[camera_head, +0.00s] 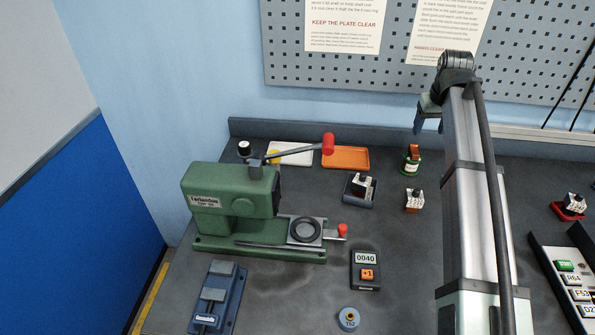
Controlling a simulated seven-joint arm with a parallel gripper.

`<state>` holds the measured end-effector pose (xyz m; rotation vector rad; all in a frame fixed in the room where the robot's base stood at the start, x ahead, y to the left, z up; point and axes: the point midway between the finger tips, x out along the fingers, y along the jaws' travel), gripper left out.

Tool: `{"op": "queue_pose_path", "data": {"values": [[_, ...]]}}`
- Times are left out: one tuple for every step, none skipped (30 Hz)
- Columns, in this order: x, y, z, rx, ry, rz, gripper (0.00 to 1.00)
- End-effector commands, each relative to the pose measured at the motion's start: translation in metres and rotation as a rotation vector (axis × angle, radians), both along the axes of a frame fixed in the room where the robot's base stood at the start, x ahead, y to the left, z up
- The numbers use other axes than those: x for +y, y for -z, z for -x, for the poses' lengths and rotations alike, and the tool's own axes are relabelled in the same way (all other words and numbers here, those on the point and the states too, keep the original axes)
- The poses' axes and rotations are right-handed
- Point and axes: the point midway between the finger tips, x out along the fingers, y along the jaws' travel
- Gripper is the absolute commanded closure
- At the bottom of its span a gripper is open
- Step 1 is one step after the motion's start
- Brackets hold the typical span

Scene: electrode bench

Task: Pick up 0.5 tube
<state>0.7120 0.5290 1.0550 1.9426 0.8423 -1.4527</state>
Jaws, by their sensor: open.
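No label reading 0.5 can be made out, so I cannot tell which thing is the 0.5 tube. Small pieces on the bench are a green-and-white piece with a brown top (411,160), a black-and-white piece in a dark holder (359,190), and a white piece with a brown base (414,200). A blue round piece marked like T52 (348,318) lies at the front. My gripper (420,126) is open, raised at the back of the bench above the green-and-white piece in the picture, apart from it. Its fingers show small and hold nothing visible.
A green press (225,208) with a red-knobbed lever stands left. An orange tray (346,158) and a white tray (292,154) lie behind it. A counter reading 0040 (365,270), a blue vise (217,297) and a labelled rack (550,262) are nearby. The perforated wall panel (290,70) is behind.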

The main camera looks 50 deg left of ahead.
Motion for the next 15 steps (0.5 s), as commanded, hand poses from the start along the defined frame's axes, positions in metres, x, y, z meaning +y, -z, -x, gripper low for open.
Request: {"op": "queue_pose_path", "data": {"values": [[0.021, -0.004, 0.02, 0.011, -0.028, 0.006, 0.34], [0.031, -0.006, 0.031, 0.019, -0.043, 0.012, 0.34], [0.045, -0.008, 0.046, 0.029, -0.062, 0.017, 0.34], [0.055, -0.01, 0.058, 0.037, -0.075, 0.022, 0.34], [0.065, -0.012, 0.07, 0.044, -0.089, 0.027, 0.34], [0.077, -0.014, 0.086, 0.053, -0.108, 0.035, 0.34], [0.086, -0.016, 0.098, 0.061, -0.122, 0.041, 0.34], [0.095, -0.018, 0.11, 0.068, -0.137, 0.047, 0.34], [0.106, -0.02, 0.127, 0.077, -0.155, 0.054, 0.34], [0.114, -0.022, 0.139, 0.084, -0.169, 0.061, 0.34], [0.123, -0.024, 0.152, 0.09, -0.184, 0.067, 0.34], [0.133, -0.027, 0.169, 0.099, -0.202, 0.075, 0.34], [0.14, -0.029, 0.182, 0.105, -0.216, 0.082, 0.34], [0.147, -0.031, 0.195, 0.11, -0.23, 0.088, 0.34], [0.156, -0.034, 0.213, 0.119, -0.248, 0.098, 0.34]]}}
